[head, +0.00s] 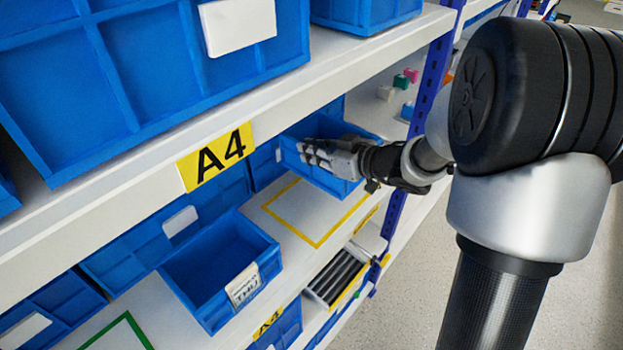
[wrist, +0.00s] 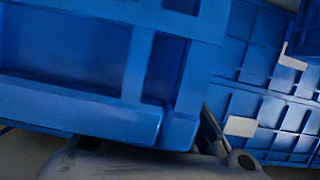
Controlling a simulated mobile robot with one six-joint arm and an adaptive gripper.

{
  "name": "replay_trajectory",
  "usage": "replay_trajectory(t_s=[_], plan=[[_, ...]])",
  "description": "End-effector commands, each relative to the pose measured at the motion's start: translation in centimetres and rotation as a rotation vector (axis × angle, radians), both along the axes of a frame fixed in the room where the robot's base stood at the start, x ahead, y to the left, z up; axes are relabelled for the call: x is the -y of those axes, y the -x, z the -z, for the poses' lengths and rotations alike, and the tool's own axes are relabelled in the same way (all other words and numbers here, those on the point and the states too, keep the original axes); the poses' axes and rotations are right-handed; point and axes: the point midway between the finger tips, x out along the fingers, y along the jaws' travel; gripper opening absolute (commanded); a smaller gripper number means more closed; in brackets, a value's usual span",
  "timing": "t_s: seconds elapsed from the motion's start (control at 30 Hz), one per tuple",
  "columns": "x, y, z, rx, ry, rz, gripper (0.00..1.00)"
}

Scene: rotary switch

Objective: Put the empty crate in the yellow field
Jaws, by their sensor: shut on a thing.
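My gripper (head: 318,153) is shut on the near rim of a blue crate (head: 325,180) in the head view. The crate's wall fills the left of the wrist view (wrist: 70,60). Only part of its inside shows, and no contents are seen there. The yellow field (head: 305,210) is a yellow outline on the white shelf, bare in its visible part. The held crate covers the field's far right part. I cannot tell if the crate touches the shelf. A second open blue crate (head: 222,262) with a white label stands left of the field and looks empty.
A green outline (head: 125,325) marks the shelf at lower left. Blue bins (head: 165,235) line the back. The upper shelf edge with the A4 sign (head: 215,157) hangs above. A blue post (head: 425,95) stands at right, with small coloured blocks (head: 402,82) beyond.

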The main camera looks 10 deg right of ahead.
Motion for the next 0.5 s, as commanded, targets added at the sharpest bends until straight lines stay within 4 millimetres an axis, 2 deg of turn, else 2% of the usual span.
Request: replay_trajectory(t_s=[0.03, 0.1, 0.37, 0.5], plan=[[0.0, 0.0, 1.7, -0.003, -0.003, 0.000, 0.00], [0.0, 0.0, 2.8, -0.002, -0.003, 0.000, 0.00], [-0.1, 0.0, 4.8, 0.002, -0.001, 0.000, 0.00], [0.0, 0.0, 7.0, -0.001, -0.001, 0.002, 0.00]])
